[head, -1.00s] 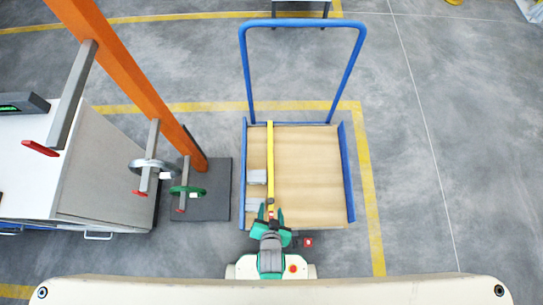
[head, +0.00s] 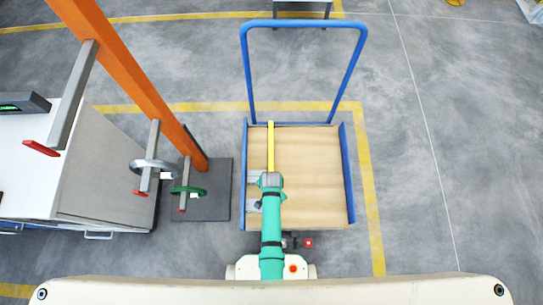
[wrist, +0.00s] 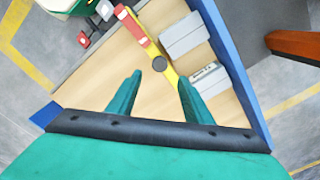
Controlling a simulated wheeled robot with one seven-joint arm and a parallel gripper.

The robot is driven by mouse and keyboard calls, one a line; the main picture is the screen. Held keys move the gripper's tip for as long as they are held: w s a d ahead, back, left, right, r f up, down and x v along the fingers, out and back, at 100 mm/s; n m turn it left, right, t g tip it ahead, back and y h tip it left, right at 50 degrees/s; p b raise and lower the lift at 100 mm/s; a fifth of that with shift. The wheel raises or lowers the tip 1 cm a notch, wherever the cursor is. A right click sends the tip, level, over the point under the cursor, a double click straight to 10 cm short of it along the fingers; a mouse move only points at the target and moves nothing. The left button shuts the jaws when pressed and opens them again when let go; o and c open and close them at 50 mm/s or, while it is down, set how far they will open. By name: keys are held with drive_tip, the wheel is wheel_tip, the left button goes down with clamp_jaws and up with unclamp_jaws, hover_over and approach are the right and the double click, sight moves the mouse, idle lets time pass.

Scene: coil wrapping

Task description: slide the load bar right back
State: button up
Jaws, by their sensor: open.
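The yellow load bar (head: 270,146) runs front to back over the wooden deck of the blue cart, left of the deck's middle. In the wrist view the bar (wrist: 146,48) has a dark round knob (wrist: 159,64) and a red and white part near one end. My gripper (wrist: 160,88) is open and empty, its two green fingers pointing toward the bar near the knob. The bar's nearer end lies beside the right finger; I cannot tell whether they touch. In the head view my arm covers the bar's front part and hides the fingertips.
Grey blocks (wrist: 184,36) lie on the deck (head: 315,180) beside the bar. The cart has blue side rails (head: 346,175) and a tall blue handle (head: 246,70) at the back. An orange post (head: 130,75) with pegs and rings stands to the left. The deck's right side is clear.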

wheel_tip(320, 180, down, 8)
drive_tip(key=shift+r, duration=0.1)
drive_tip(key=shift+f, duration=0.7)
clamp_jaws()
